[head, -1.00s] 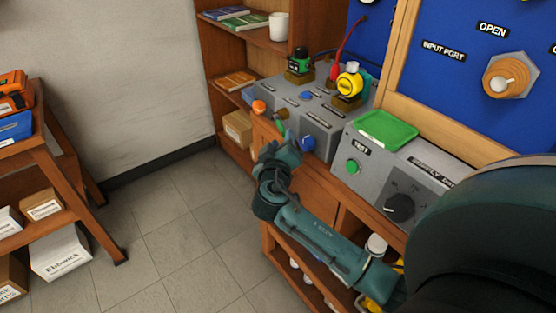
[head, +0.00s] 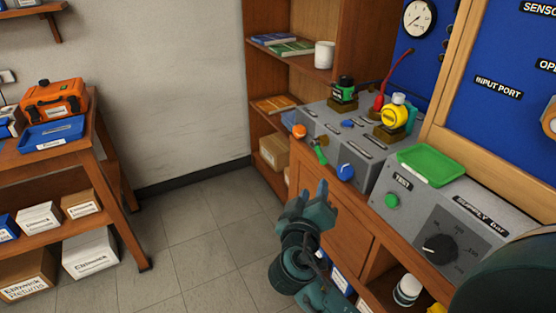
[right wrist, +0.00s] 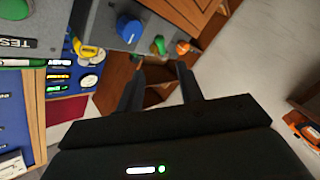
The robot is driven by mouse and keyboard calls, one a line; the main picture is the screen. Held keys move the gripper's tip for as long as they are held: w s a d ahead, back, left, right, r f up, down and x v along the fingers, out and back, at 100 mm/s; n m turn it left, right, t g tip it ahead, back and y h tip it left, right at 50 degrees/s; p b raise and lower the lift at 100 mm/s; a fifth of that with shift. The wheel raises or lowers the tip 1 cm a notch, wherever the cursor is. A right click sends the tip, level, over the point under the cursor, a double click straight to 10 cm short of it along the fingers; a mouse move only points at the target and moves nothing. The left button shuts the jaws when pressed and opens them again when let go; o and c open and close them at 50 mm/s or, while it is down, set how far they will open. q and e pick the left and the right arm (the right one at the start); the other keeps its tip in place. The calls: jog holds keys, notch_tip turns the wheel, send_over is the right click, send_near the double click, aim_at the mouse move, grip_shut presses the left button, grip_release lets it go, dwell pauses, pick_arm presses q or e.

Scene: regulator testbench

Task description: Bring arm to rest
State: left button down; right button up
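My right gripper (head: 314,195) is teal and hangs in front of the bench's wooden front, left of the grey test console. Its two fingers stand apart with nothing between them. In the right wrist view my right gripper (right wrist: 160,80) also shows two dark fingers apart and empty. It appears clear of the blue knob (head: 345,172) and the green knob (head: 320,153) on the console's front. My left gripper is not in view.
A grey supply box (head: 440,220) with a green tray (head: 432,165) stands on the bench at right. A wooden shelf (head: 270,90) stands behind. A wooden cart (head: 105,165) with an orange case (head: 55,100) is at left. Tiled floor (head: 195,240) between is clear.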

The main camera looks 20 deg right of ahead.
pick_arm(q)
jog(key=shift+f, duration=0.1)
pick_arm(e)
jog(key=s+a+f+n+g+y+p, duration=0.1)
jog(key=s+a+f+n+y+p, duration=0.1)
jog(key=s+a+f+y, duration=0.3)
jog(key=s+a+f+n+g+y+p, duration=0.1)
jog(key=a+f+n+y+p, duration=0.1)
jog(key=f+y, duration=0.3)
pick_arm(q)
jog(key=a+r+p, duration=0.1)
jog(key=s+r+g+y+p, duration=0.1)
jog(key=p, duration=0.1)
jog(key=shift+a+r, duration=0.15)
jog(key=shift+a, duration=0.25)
pick_arm(e)
jog(key=s+a+f+m+y, duration=0.1)
jog(key=s+a+f+y, duration=0.2)
jog(key=s, duration=0.6)
jog(key=a+y, duration=0.1)
jog(key=a, duration=0.1)
jog(key=shift+s+a+m+g, duration=0.3)
jog(key=shift+m+g, duration=0.1)
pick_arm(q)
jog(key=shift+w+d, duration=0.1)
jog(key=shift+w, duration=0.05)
pick_arm(e)
jog(key=shift+d+f, duration=0.1)
